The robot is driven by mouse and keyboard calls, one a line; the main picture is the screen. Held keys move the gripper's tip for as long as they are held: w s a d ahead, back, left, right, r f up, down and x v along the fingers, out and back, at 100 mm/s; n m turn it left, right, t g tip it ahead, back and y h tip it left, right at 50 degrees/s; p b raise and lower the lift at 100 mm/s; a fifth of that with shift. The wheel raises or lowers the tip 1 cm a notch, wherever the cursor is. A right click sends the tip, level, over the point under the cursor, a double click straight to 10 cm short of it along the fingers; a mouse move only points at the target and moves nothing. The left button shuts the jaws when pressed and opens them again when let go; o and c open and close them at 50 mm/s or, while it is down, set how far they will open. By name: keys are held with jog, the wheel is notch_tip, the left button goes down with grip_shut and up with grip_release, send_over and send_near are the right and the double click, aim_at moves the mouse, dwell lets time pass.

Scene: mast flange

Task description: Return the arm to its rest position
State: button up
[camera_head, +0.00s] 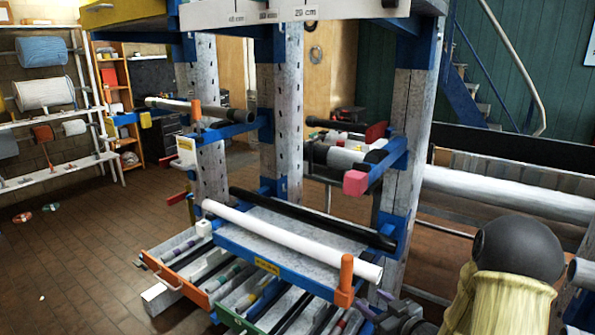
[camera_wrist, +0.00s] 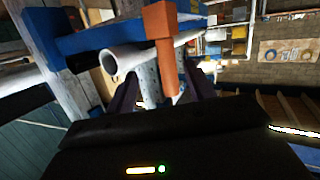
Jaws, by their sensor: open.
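My gripper (camera_head: 373,303) shows low in the head view, right of the rack and close to an orange upright post (camera_head: 345,281) at its front corner. In the wrist view my gripper (camera_wrist: 163,88) has its two dark fingers apart. The orange post (camera_wrist: 161,40) appears between them in the picture, with no clear contact. The open end of a white tube (camera_wrist: 112,62) is just left of the post. No held object is visible between the fingers. Much of the arm is outside the views.
The white tube (camera_head: 285,240) lies along the rack's front shelf, with a black tube (camera_head: 310,217) behind it. Blue brackets, including one with a pink end (camera_head: 356,182), stick out above. Open drawers (camera_head: 190,262) hold several tubes below. Brown floor (camera_head: 80,265) is mostly clear at left.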

jog(key=s+a+r+m+g+h, duration=0.1)
jog(key=s+a+m+g+h, duration=0.1)
jog(key=s+g, duration=0.35)
jog(key=s+a+m+g+h, duration=0.2)
jog(key=s+h, duration=0.1)
jog(key=s, duration=0.5)
jog(key=s+a+r+m+g+h, duration=0.1)
jog(key=s+a+m+g+h, duration=0.1)
jog(key=s+g, duration=0.35)
notch_tip(320, 180, up, 15)
jog(key=s+t+p, duration=0.1)
jog(key=p, duration=1.4)
jog(key=shift+s+t, duration=0.2)
jog(key=shift+t, duration=0.2)
jog(key=shift+d, duration=0.1)
jog(key=c, duration=0.3)
jog(key=shift+d, duration=0.1)
jog(key=shift+c, duration=0.4)
